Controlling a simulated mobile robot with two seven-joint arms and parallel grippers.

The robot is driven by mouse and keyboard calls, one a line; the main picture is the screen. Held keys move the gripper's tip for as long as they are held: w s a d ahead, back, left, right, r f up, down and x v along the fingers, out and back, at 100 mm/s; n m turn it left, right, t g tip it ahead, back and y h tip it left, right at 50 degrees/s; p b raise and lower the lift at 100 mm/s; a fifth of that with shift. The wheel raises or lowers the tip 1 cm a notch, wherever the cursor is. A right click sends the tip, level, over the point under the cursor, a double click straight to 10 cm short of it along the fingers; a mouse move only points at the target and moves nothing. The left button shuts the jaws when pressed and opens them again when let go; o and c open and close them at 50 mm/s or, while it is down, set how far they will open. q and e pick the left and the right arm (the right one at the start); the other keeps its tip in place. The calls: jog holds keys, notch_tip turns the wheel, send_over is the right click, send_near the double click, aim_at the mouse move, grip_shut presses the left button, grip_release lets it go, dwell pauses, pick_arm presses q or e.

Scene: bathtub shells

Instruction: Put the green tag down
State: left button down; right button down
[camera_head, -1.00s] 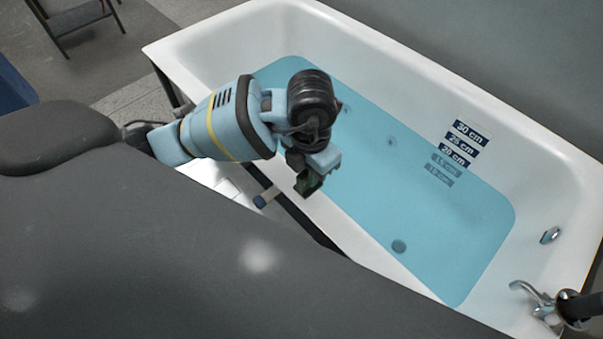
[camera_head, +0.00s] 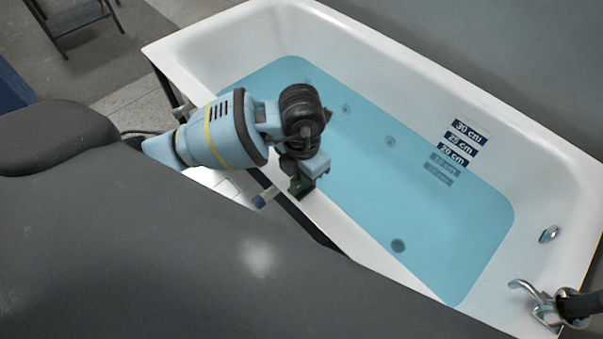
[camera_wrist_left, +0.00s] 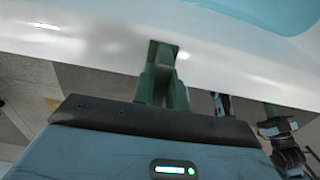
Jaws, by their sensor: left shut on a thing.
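My left gripper (camera_head: 300,187) is low over the near rim of the white bathtub (camera_head: 345,232) in the head view. It is shut on a small dark green piece, which I take to be the green tag (camera_head: 297,188). In the left wrist view, the gripper (camera_wrist_left: 162,60) points at the white rim, and greenish parts show between its base and the rim. Tag and fingers are hard to tell apart there, and I cannot tell whether the tag touches the rim.
The tub holds blue water (camera_head: 400,180), with depth labels (camera_head: 460,145) on its far wall. A tap (camera_head: 540,300) stands at the lower right. A small blue-ended stick (camera_head: 264,198) is beside the tub, left of the gripper. The near rim right of the gripper is clear.

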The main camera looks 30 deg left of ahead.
pick_arm(q)
jog(key=c, duration=1.4)
grip_release()
jog(key=shift+f, duration=0.1)
jog(key=shift+r, duration=0.55)
notch_tip(320, 180, up, 11)
jog(key=p, duration=0.1)
